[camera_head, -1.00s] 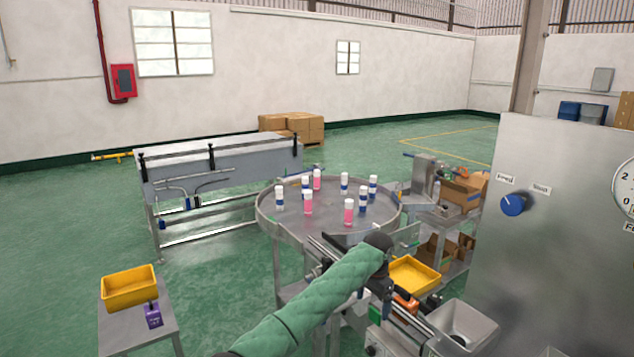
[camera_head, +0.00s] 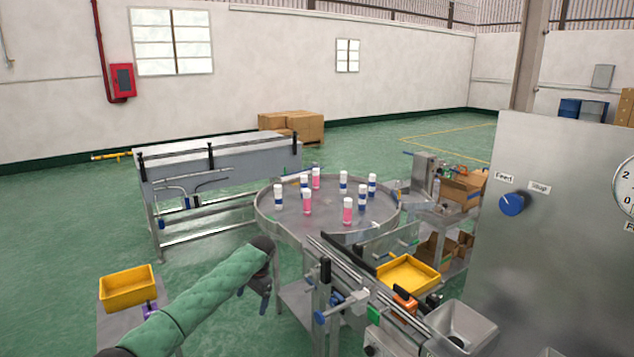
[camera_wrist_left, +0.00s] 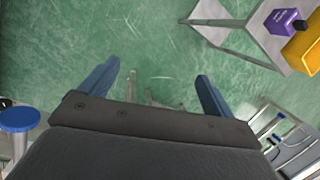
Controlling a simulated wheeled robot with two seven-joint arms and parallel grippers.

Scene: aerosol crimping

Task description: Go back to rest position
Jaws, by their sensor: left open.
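My left arm, in a green quilted sleeve, comes in from the lower left in the head view. My left gripper (camera_head: 262,290) hangs over the floor, left of the conveyor and in front of the round table. In the left wrist view, my left gripper (camera_wrist_left: 158,88) shows two blue fingers spread wide, with only green floor and part of a metal frame between them. It holds nothing. My right gripper is not in view.
The round steel table (camera_head: 290,232) bears several white-capped bottles. Conveyor rails (camera_head: 365,285), a yellow tray (camera_head: 408,272) and the control cabinet (camera_head: 560,240) stand right. A side table with a yellow bin (camera_head: 127,288) and purple item (camera_wrist_left: 282,20) stands left. Floor between is free.

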